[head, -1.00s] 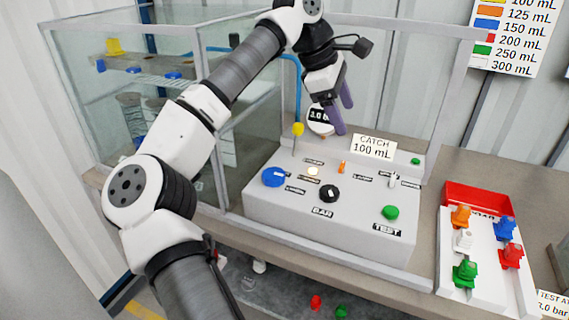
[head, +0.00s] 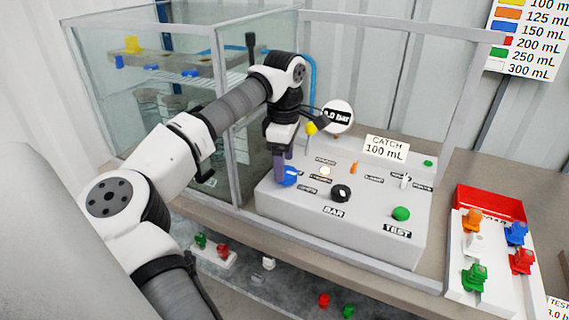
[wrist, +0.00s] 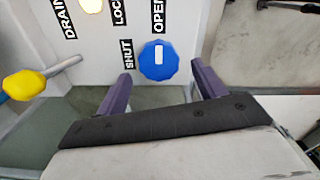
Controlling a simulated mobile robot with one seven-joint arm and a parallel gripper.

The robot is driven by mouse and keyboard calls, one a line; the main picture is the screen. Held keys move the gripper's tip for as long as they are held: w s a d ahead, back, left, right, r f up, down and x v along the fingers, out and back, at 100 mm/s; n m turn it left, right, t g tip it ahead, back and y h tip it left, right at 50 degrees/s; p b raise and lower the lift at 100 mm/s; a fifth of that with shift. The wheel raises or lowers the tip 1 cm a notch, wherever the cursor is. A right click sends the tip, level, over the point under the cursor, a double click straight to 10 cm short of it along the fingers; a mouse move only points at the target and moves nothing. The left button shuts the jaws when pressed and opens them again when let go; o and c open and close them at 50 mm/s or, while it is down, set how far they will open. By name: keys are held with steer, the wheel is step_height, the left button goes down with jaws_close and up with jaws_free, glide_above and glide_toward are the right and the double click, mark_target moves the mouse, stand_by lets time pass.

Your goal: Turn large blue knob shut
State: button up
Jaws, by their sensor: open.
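The large blue knob (head: 291,177) is on the left end of the grey control panel (head: 340,236). In the wrist view the blue knob (wrist: 158,66) shows a short white mark running up and down in the picture. The SHUT label (wrist: 127,54) is at its left and the OPEN label (wrist: 159,15) is above it. My gripper (head: 279,177) is over the knob, pointing down. Its purple fingers stand open on either side of the knob in the wrist view (wrist: 160,70). I see no clear contact. In the head view the fingers partly cover the knob.
A yellow-tipped lever (head: 311,128) stands behind the knob. A black knob (head: 341,193) and a green button (head: 401,213) are to the right on the panel. A glass tank (head: 160,95) is at left. A tray of coloured valves (head: 493,262) is at right.

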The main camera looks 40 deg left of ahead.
steer(key=shift+f, duration=1.1)
steer(key=c, duration=1)
